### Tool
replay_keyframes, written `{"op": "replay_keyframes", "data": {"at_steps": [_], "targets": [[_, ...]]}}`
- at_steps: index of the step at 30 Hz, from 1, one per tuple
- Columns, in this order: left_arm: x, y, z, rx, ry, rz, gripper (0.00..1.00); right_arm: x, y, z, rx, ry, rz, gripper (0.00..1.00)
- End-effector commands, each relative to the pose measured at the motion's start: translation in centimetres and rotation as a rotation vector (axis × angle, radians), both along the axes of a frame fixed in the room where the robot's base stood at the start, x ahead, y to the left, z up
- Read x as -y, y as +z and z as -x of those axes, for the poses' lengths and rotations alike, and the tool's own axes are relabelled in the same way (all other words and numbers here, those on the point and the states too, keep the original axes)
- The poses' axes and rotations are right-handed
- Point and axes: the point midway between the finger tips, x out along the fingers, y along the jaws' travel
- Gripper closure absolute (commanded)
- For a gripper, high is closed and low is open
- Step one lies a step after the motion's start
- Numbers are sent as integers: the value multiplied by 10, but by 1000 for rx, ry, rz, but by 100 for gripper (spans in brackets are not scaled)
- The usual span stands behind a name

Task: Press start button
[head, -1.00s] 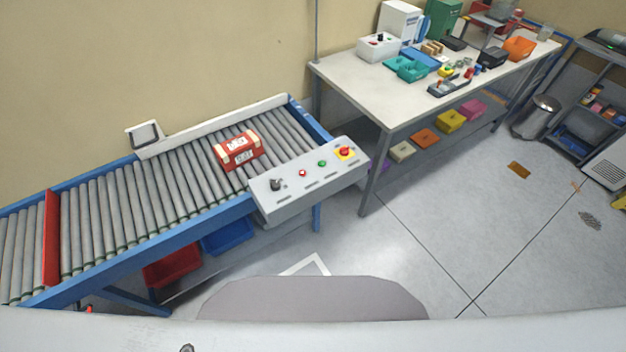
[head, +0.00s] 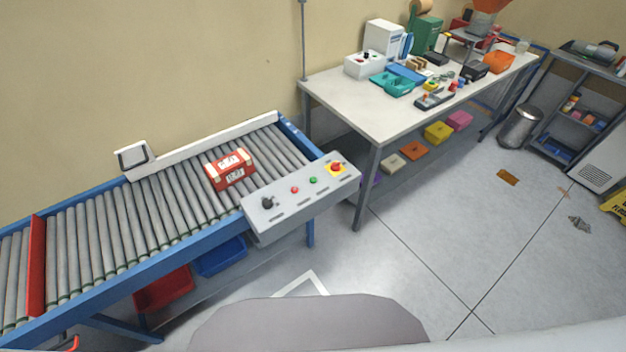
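A grey control panel (head: 290,206) is mounted on the front side of the roller conveyor near its right end. On its top are a black knob (head: 267,203) at the left, a small red button (head: 295,190), a green button (head: 313,180), and a larger red button on a yellow plate (head: 337,168) at the right. The labels are too small to read. Neither of my grippers shows in the head view, and nothing touches the panel.
A red and cream box (head: 230,168) sits on the conveyor rollers (head: 140,215) behind the panel. A red bar (head: 37,265) crosses the rollers at left. A cluttered white-topped table (head: 345,110) stands beyond. The grey floor (head: 430,240) to the right is mostly clear.

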Motion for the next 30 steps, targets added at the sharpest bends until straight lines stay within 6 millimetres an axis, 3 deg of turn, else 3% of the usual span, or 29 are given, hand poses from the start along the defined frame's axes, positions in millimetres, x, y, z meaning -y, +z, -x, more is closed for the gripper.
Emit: {"op": "replay_keyframes", "data": {"at_steps": [1, 9, 30], "targets": [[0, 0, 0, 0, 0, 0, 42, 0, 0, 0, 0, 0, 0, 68], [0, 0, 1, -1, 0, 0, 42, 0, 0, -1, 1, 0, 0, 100], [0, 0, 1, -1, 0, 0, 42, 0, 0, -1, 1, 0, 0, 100]]}}
